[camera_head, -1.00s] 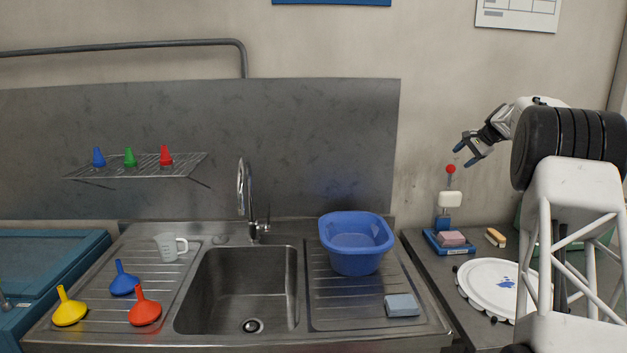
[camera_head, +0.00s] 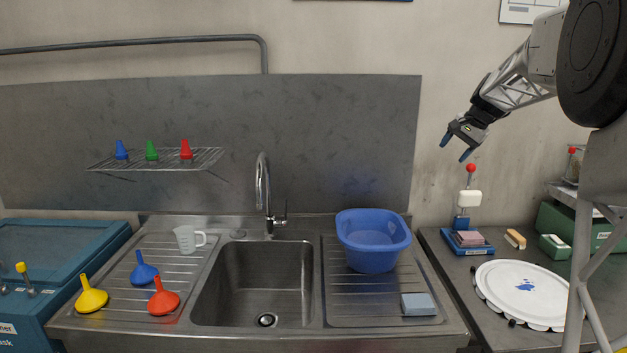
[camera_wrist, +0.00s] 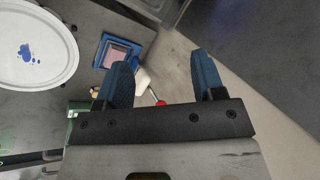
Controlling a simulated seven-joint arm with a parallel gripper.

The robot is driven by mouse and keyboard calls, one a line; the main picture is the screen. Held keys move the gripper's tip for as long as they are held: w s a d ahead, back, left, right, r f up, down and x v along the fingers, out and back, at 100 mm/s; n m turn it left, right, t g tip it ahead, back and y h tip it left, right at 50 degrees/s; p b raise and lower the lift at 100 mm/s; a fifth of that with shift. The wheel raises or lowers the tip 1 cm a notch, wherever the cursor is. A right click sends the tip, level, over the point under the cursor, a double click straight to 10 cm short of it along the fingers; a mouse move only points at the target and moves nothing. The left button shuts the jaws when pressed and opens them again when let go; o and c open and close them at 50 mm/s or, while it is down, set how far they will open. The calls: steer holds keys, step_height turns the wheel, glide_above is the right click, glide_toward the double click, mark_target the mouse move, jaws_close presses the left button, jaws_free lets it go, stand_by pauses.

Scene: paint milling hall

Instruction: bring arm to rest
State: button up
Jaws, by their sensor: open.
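My gripper (camera_head: 456,147) is open and empty, with blue fingertips. In the head view it hangs in the air at the right, in front of the wall and just above the red-tipped stand (camera_head: 470,185) on the right counter. In the wrist view my gripper (camera_wrist: 160,85) has its two blue fingers spread apart. The stand's red knob (camera_wrist: 161,103) shows between them, farther off, and no contact is visible.
The sink (camera_head: 262,285) holds a blue basin (camera_head: 372,260) on its right drainboard and several funnels on its left. Air left of my gripper is clear.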

steer(key=s+a+f+n+h, duration=0.1)
steer(key=s+a, duration=0.5)
steer(key=s, duration=0.4)
steer(key=s+a+f+n+g, duration=0.1)
steer(key=s+a+n, duration=0.1)
steer(key=s+a, duration=0.5)
steer(key=s+a+f+n+h, duration=0.1)
steer(key=s+a, duration=0.3)
steer(key=s, duration=0.8)
steer(key=s+a+f+n, duration=0.1)
steer(key=s+f, duration=0.3)
steer(key=s, duration=0.5)
steer(key=s+a+f+n+h, duration=0.1)
steer(key=s+a+f+n, duration=0.1)
steer(key=s+f, duration=0.3)
steer(key=s+a+f+n+h, duration=0.1)
steer(key=s+f, duration=0.4)
steer(key=s, duration=0.8)
steer(key=shift+s+a+n, duration=0.15)
steer(key=shift+a+n, duration=0.15)
steer(key=shift+a, duration=0.4)
